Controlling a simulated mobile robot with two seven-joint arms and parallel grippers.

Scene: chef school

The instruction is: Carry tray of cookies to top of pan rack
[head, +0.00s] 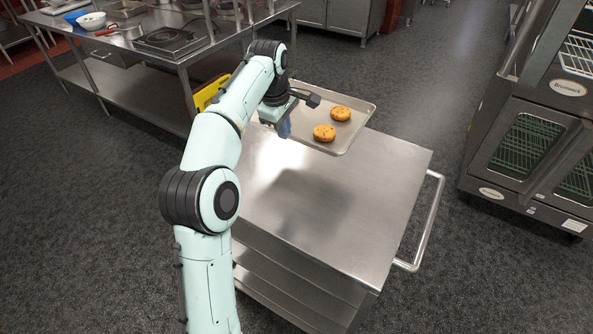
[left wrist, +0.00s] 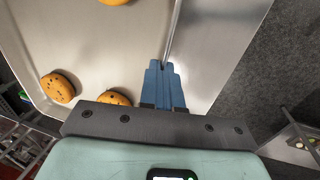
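A shallow metal tray (head: 352,140) carries round golden cookies, two of them visible in the head view (head: 341,113) (head: 324,132). In the left wrist view, three cookies show on the tray (left wrist: 90,45), one cut off at the top. My left gripper (head: 284,128) is at the tray's near-left rim; its blue fingers (left wrist: 164,85) look closed together on that rim. The tray appears raised over the far end of a low steel cart (head: 330,215) with shelves below, possibly the pan rack. A dark patch shows on its bare top. My right gripper is out of view.
A steel worktable (head: 150,45) with bowls and pans stands at the back left. A yellow item (head: 207,93) is partly hidden behind my arm. Brunmark ovens (head: 525,145) stand at right. The cart's side handle (head: 430,220) sticks out toward open dark floor.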

